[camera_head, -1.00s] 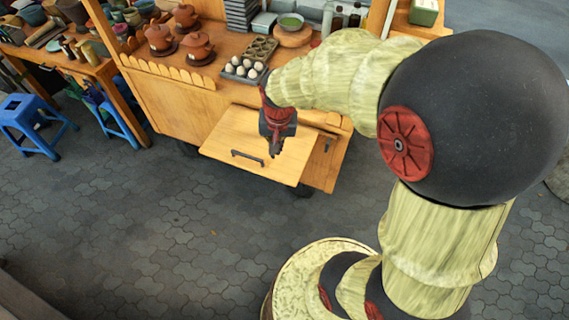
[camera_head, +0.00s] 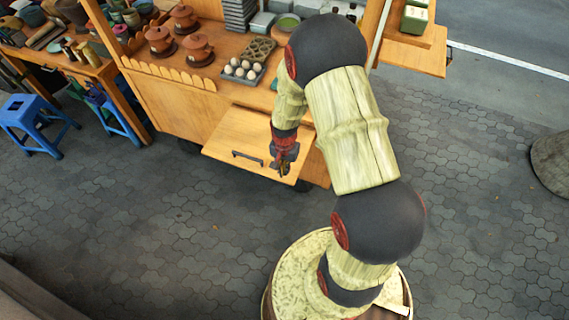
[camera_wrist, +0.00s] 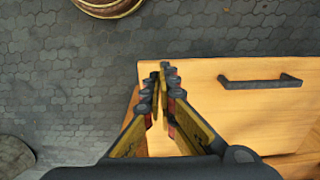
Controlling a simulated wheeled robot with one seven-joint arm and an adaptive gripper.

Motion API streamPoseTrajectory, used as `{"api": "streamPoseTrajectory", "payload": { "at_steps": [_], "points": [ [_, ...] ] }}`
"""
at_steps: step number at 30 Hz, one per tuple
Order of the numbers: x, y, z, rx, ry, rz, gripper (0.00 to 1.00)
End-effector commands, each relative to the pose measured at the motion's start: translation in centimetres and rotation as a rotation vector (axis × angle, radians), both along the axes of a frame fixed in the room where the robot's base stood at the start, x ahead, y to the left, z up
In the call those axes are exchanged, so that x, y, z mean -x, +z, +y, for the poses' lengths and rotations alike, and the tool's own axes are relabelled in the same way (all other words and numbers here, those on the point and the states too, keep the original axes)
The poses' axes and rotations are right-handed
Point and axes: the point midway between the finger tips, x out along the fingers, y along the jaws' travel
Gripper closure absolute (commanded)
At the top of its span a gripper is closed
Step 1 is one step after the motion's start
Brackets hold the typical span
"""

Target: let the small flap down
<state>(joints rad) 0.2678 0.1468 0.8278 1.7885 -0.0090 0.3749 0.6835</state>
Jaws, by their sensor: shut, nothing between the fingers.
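The small flap (camera_head: 232,133) is a light wooden panel that sticks out from the front of the wooden cart. A dark bar handle (camera_head: 248,158) sits near its outer edge. In the wrist view the flap (camera_wrist: 225,115) fills the right side, with the handle (camera_wrist: 260,81) to the right of my fingers. My gripper (camera_head: 283,172) is shut and empty at the flap's outer right corner. In the wrist view the fingertips of my gripper (camera_wrist: 160,68) overlap that corner. I cannot tell whether they touch it. My arm hides the cart front right of the flap.
The cart top holds clay pots (camera_head: 197,48), a tray of eggs (camera_head: 243,70) and a muffin-like mould (camera_head: 259,48). A side shelf (camera_head: 415,52) juts out at the right. Blue stools (camera_head: 33,123) stand at the left. The paved ground (camera_head: 130,230) before the cart is clear.

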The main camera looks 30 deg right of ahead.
Motion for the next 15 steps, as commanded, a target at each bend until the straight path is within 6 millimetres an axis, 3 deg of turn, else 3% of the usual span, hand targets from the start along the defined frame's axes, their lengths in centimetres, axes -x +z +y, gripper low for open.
{"api": "streamPoseTrajectory", "payload": {
  "at_steps": [6, 15],
  "points": [
    [0.0, -3.6, 0.0, 0.0, 0.0, 0.001, 1.0],
    [0.0, -5.2, 0.0, 0.001, 0.0, -0.001, 1.0]
  ]
}}
